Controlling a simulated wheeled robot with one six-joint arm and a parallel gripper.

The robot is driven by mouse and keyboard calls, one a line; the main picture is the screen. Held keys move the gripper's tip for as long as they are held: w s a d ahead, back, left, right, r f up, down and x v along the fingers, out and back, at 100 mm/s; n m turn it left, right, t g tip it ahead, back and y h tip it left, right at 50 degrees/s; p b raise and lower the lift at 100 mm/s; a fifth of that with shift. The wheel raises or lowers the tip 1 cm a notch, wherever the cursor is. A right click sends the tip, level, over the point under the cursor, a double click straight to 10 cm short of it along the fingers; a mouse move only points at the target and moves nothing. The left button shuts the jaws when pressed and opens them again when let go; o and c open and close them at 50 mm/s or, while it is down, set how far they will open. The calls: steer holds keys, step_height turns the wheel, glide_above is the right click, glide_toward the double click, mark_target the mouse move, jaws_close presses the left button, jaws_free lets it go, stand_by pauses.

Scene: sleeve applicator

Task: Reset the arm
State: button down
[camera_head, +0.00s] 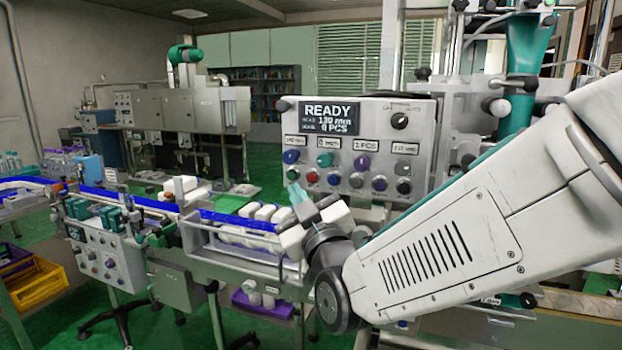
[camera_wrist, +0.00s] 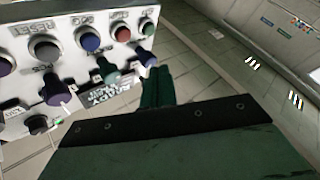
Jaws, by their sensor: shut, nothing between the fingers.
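My gripper (camera_head: 299,194) is shut and empty. Its teal fingers point up and to the left, in front of the lower left part of the grey control panel (camera_head: 440,135). The panel has a display (camera_head: 328,117) reading READY and rows of coloured knobs and buttons. In the wrist view the shut dark green fingers (camera_wrist: 157,86) stand near the panel (camera_wrist: 20,85), which appears upside down there. The fingers overlap the panel's edge in that picture, beside a knob (camera_wrist: 146,55); I cannot tell whether they touch it.
A conveyor (camera_head: 140,201) with white bottles (camera_head: 262,213) runs at the left, close to my gripper. A smaller control box (camera_head: 106,257) hangs below it. A yellow crate (camera_head: 38,284) is at the lower left. Green floor (camera_head: 75,325) shows in the lower left.

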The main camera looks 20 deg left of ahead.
step_height(320, 180, down, 10)
steer(key=s+g+h, duration=0.1)
steer(key=g+h, duration=0.2)
steer(key=g, duration=0.2)
steer(key=s+d+f+m+g+h, duration=0.35)
steer(key=d+f, duration=0.25)
steer(key=d, duration=0.4)
steer(key=s+d+r+m+g+h, duration=0.1)
steer(key=s+d+m+g+h, duration=0.1)
steer(key=s+d, duration=0.4)
steer(key=s+d+r+m+g+h, duration=0.2)
steer(key=s+d+m, duration=0.2)
steer(key=d, duration=1.2)
steer(key=s+d+r+m+g+h, duration=0.2)
steer(key=s+d+m+h, duration=0.1)
steer(key=s+d, duration=0.6)
steer(key=d, duration=0.3)
steer(key=shift+s+m+g, duration=0.3)
steer(key=shift+m+g, duration=0.05)
